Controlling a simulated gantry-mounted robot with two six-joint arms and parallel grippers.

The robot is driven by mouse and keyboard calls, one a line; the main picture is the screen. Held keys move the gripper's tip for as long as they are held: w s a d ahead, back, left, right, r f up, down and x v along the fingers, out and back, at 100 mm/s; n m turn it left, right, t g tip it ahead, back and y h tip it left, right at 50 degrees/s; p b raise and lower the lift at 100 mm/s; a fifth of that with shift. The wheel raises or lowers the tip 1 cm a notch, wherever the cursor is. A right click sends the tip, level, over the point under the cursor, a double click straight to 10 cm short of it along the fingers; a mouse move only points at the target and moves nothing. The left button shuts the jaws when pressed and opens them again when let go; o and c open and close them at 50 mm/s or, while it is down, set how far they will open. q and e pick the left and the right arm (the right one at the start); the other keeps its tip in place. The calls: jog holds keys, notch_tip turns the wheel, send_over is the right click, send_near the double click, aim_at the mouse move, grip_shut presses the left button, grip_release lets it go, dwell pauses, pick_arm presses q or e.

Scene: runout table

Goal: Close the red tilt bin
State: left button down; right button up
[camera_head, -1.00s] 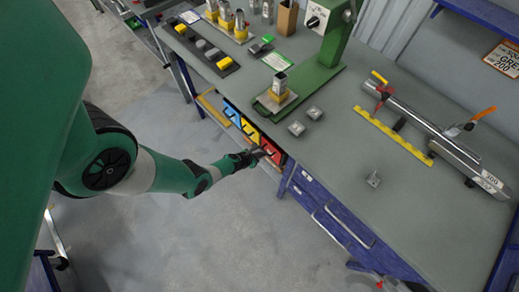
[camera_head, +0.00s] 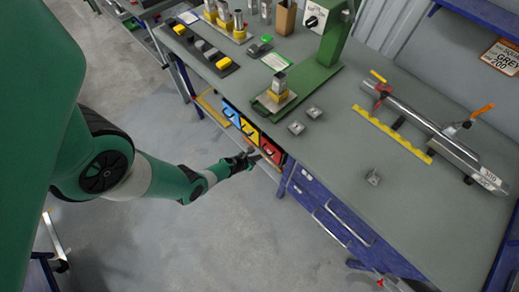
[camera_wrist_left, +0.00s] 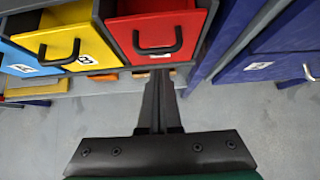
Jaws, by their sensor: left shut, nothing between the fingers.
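The red tilt bin (camera_head: 271,150) is the right-hand one in a row of bins under the table edge. In the left wrist view the red bin (camera_wrist_left: 180,28) fills the top middle, with a dark loop handle on its front. Its front looks about in line with its neighbours in the head view. My left gripper (camera_head: 253,155) is just in front of the red bin. In the left wrist view its closed fingers (camera_wrist_left: 159,75) point at the bin, just below the handle, with nothing between them. I cannot tell if they touch it. My right gripper is not in view.
The yellow bin (camera_head: 249,130) and blue bin (camera_head: 229,113) sit to the left. Blue drawers (camera_head: 318,200) are to the right. The workbench (camera_head: 330,150) above carries a green press (camera_head: 322,65) and a steel rail. The floor in front is clear.

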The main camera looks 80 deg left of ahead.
pick_arm(q)
jog(key=w+r+p+v, duration=0.1)
jog(key=p+v, duration=0.8)
jog(key=v, duration=0.1)
jog(key=shift+a+r, duration=0.35)
jog(key=shift+r, duration=0.05)
